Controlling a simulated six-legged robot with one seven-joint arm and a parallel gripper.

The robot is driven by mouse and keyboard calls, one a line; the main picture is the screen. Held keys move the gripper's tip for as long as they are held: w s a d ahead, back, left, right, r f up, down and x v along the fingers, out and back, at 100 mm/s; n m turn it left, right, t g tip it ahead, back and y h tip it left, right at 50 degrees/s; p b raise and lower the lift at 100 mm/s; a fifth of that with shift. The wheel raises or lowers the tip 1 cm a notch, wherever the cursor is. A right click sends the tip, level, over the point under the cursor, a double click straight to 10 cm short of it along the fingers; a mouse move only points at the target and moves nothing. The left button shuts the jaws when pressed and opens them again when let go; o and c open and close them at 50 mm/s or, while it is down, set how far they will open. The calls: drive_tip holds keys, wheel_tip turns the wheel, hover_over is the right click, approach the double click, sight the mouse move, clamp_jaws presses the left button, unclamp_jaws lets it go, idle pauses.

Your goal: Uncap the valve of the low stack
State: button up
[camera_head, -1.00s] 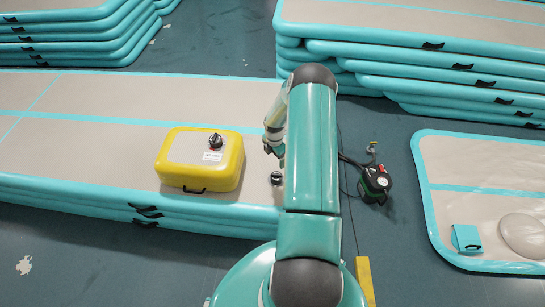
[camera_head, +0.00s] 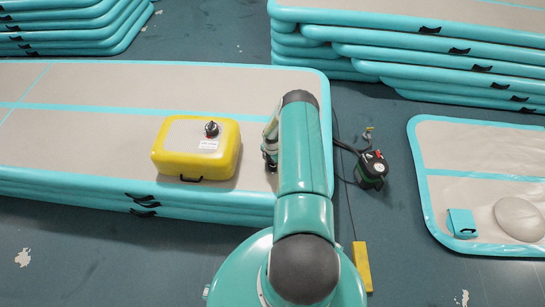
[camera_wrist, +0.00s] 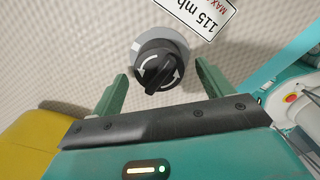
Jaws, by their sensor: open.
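The low stack (camera_head: 70,100) of beige and teal mats lies on the left in the head view. Its black valve cap (camera_wrist: 158,66), marked with white curved arrows, sits on a grey ring in the wrist view. My gripper (camera_wrist: 161,90) is open, with one green finger on each side of the cap's lower edge. Contact with the cap cannot be told. In the head view my gripper (camera_head: 269,157) is at the stack's right end, partly behind my arm, and the valve is hidden.
A yellow box (camera_head: 197,150) with a black-knobbed valve sits on the low stack, left of my gripper. A flat mat (camera_head: 470,147) lies further right. Taller mat stacks (camera_head: 400,50) stand behind.

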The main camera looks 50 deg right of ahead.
drive_tip(key=shift+f, duration=0.75)
drive_tip(key=c, duration=1)
drive_tip(key=n, duration=0.4)
drive_tip(key=shift+s, duration=0.15)
drive_tip(key=shift+c, duration=0.2)
drive_tip(key=shift+n, duration=0.6)
drive_tip(key=shift+s+n, duration=0.1)
drive_tip(key=shift+n, duration=1)
drive_tip(key=n, duration=0.3)
